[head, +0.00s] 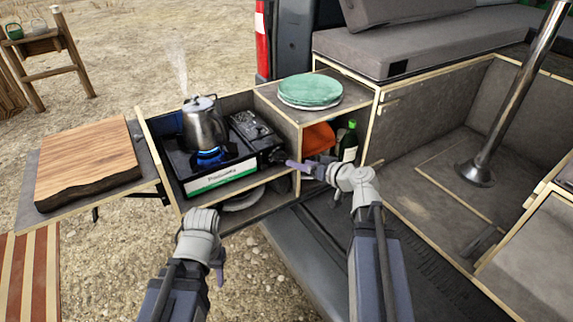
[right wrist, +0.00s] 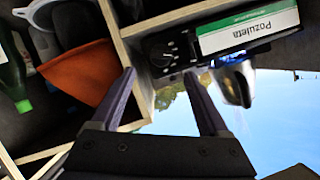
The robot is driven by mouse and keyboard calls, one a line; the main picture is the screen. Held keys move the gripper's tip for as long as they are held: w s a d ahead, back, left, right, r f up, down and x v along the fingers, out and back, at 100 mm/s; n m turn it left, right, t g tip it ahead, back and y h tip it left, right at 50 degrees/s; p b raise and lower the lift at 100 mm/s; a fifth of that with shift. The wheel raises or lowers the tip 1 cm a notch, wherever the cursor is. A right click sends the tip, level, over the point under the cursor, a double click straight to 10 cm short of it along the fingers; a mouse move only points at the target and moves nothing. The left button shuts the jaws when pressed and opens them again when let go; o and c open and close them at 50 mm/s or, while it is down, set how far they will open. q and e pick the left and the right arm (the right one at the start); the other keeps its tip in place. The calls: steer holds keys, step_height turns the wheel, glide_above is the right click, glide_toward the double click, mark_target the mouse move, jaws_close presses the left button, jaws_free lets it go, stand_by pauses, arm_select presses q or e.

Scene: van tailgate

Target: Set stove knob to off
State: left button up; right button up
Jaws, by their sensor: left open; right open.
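The camping stove (head: 225,170) sits in the pull-out wooden drawer, with a blue flame (head: 208,156) burning under a steaming metal kettle (head: 204,123). Its black knob (head: 275,156) is on the right end of the stove's front. In the right wrist view the knob (right wrist: 164,52) shows a dial with pale marks, but its setting is too small to read. My right gripper (head: 290,164) is open and empty just in front of the knob; its purple fingers (right wrist: 160,80) straddle the dial's line, apparently not touching it. My left gripper (head: 218,272) is open and empty, low in front of the drawer.
An orange cloth (head: 318,138) and a green bottle (head: 349,141) stand in the cubby right of the stove, close to my right gripper. Green plates (head: 310,90) lie on top. A wooden cutting board (head: 88,162) lies on the left side shelf. A metal post (head: 510,95) stands at right.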

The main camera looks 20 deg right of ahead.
mark_target(284, 159)
steer(key=b+x, duration=0.2)
steer(key=x, duration=0.4)
steer(key=shift+w+a+f, duration=0.1)
steer(key=shift+f, duration=0.05)
steer(key=shift+b+x, duration=0.35)
steer(key=shift+x, duration=0.45)
jaws_close()
